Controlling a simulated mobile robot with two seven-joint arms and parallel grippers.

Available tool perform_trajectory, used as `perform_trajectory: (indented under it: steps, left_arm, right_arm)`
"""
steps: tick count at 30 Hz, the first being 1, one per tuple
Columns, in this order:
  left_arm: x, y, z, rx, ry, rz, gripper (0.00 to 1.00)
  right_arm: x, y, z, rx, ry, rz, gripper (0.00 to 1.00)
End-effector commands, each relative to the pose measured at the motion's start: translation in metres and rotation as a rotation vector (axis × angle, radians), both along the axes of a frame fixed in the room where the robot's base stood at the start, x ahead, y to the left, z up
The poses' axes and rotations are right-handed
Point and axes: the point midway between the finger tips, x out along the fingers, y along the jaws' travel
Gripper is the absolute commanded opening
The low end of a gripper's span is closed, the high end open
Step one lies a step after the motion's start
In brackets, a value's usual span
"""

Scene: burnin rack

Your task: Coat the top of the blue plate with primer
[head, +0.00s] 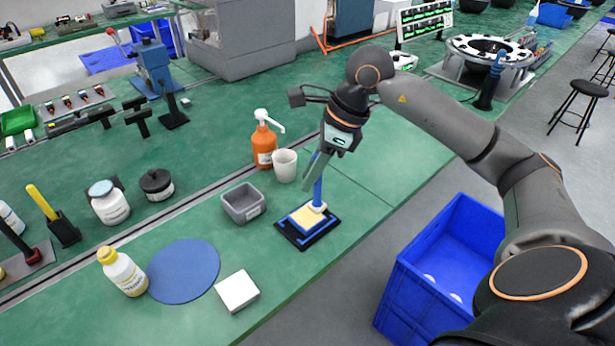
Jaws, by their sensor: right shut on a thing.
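The blue plate (319,233) lies in a black holder (303,243) near the table's front edge. A cream-yellow layer covers much of its top, and blue shows along its edges. My right gripper (318,170) is above the plate, pointing down, shut on the blue handle of a brush (318,192). The brush is nearly upright, its pale head low over the plate's right rear part. I cannot tell whether it touches. A white bottle with a yellow cap (122,274) stands at the left; its label is too small to read. My left gripper is not in view.
A grey tub (243,204), white cup (285,166) and orange pump bottle (264,143) stand behind and left of the plate. A round blue mat (184,271) and a white block (238,291) lie at the left. A blue crate (403,301) is right of the table.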

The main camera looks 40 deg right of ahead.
Motion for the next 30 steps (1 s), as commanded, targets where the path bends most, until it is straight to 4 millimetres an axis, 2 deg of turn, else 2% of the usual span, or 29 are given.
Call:
perform_trajectory:
  steps: [3,9,26,30]
  left_arm:
    - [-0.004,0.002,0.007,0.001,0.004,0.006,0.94]
    - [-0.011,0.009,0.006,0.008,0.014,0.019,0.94]
    - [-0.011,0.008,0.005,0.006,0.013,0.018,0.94]
    - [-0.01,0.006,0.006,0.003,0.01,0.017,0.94]
  right_arm:
    - [-0.001,-0.003,0.015,0.0,-0.001,-0.001,0.0]
    - [-0.002,-0.005,0.024,0.0,-0.002,-0.002,0.0]
    - [-0.002,-0.004,0.023,0.001,-0.001,0.005,0.0]
    - [-0.002,0.009,0.018,0.002,-0.002,0.112,0.0]
